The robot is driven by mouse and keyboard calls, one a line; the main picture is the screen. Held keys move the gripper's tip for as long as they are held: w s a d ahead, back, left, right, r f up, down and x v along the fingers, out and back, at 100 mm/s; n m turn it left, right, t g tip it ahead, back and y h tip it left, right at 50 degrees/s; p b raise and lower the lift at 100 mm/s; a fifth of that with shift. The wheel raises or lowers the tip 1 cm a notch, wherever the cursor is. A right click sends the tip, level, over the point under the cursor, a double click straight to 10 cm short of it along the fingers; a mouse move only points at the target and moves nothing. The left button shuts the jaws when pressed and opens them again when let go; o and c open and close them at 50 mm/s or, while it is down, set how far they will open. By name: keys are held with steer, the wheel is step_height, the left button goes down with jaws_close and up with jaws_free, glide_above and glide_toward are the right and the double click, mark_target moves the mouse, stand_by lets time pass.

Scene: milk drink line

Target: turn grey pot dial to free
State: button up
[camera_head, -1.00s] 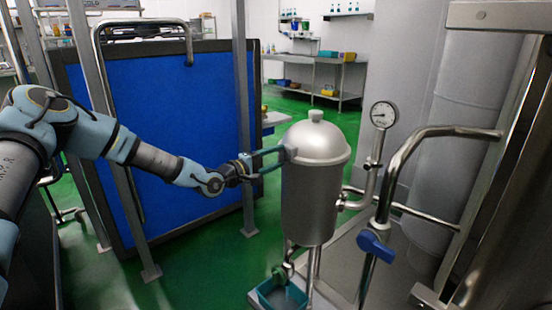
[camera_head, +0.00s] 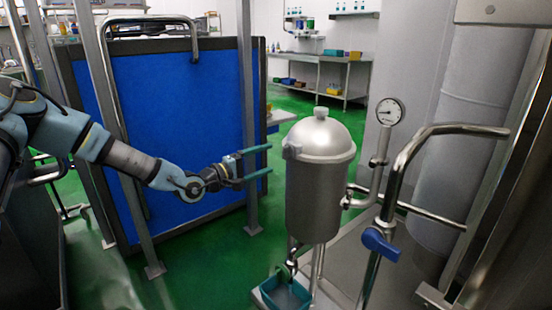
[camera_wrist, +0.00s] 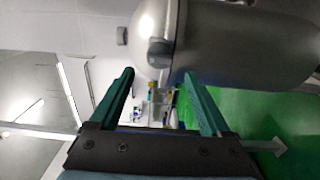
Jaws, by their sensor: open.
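The grey pot (camera_head: 320,200) is a metal vessel with a domed lid and a top knob, standing right of centre. Its dial (camera_head: 290,150) is a small grey knob on the left side near the lid's rim. It also shows in the wrist view (camera_wrist: 159,53), beyond and between the fingertips. My gripper (camera_head: 268,160) points right at the dial, its two teal fingers apart and empty. A short gap separates the fingertips from the dial. I cannot read any marking or setting on the dial.
A blue panel (camera_head: 185,140) in a dark frame stands behind my arm. A pipe with a gauge (camera_head: 389,112) and a blue-handled valve (camera_head: 381,243) are right of the pot. A teal tub (camera_head: 285,295) sits below it.

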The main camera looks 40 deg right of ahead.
steer(key=shift+w+a, duration=0.1)
steer(key=shift+a, duration=2.1)
steer(key=w+a+f+m+t+y+p, duration=0.1)
steer(key=w+a+y+p, duration=0.2)
steer(key=a, duration=0.5)
steer(key=w+a+f+m+t+y+p, duration=0.1)
steer(key=w+a+t+y, duration=0.1)
steer(key=a+y, duration=0.45)
steer(key=w+a+f+m+t+y+p, duration=0.1)
steer(key=w+a+y+p, duration=0.15)
steer(key=a, duration=0.75)
steer(key=s+a+r+n+y+p, duration=0.15)
steer(key=a+r, duration=0.25)
steer(key=a, duration=0.4)
steer(key=a+r+m+y, duration=0.1)
steer(key=a+r+y, duration=0.2)
steer(key=a, duration=0.5)
steer(key=s+a+r+n+g+y+p, duration=0.1)
steer(key=s+a+r+p, duration=0.1)
steer(key=s+a+r, duration=0.5)
steer(key=shift+s+a+n, duration=0.35)
steer(key=shift+s+a, duration=0.7)
steer(key=shift+a, duration=0.15)
steer(key=shift+r, duration=0.1)
